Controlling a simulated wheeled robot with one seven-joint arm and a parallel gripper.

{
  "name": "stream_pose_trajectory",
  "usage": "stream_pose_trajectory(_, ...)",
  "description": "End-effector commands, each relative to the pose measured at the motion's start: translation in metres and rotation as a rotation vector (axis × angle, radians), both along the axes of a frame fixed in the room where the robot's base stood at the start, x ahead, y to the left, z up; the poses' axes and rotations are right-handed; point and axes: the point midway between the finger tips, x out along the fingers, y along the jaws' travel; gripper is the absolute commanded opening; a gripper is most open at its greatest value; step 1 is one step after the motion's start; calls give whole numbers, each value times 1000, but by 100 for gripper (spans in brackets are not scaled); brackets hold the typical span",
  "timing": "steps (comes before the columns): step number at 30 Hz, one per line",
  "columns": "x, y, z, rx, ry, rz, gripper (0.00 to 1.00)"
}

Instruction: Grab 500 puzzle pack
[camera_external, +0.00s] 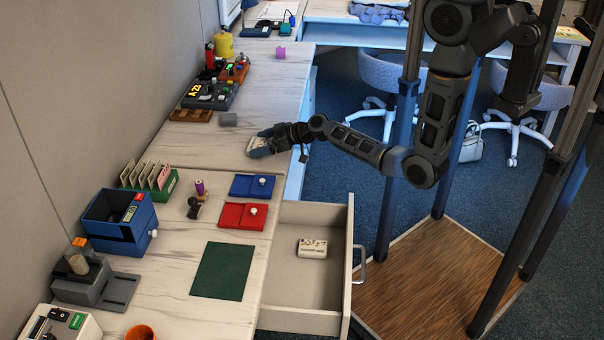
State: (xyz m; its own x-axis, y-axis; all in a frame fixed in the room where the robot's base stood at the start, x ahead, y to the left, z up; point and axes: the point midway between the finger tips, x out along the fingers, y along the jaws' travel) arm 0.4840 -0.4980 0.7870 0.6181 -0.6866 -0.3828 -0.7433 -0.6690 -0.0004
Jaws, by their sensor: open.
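A small cream box with dark markings (312,249) lies in the open drawer (285,275); its print is too small to read as a 500 puzzle pack. My gripper (258,145) is low over the desk, well behind and left of the drawer, pointing left. It is open. A small pale item (260,147) shows between or beside its fingers; I cannot tell what it is or whether the fingers touch it.
Blue (252,186) and red (241,215) trays, a green mat (223,271), a card holder (150,180) and a blue bin (117,222) occupy the nearer desk. The desk right behind the blue tray is clear.

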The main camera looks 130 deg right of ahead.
Motion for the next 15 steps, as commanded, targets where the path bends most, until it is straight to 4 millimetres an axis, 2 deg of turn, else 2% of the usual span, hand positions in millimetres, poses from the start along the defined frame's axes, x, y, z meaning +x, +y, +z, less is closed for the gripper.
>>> stream_pose_trajectory(6,0,0,0,0,0,0,98)
stream_pose_trajectory(15,0,0,0,0,0,0,69)
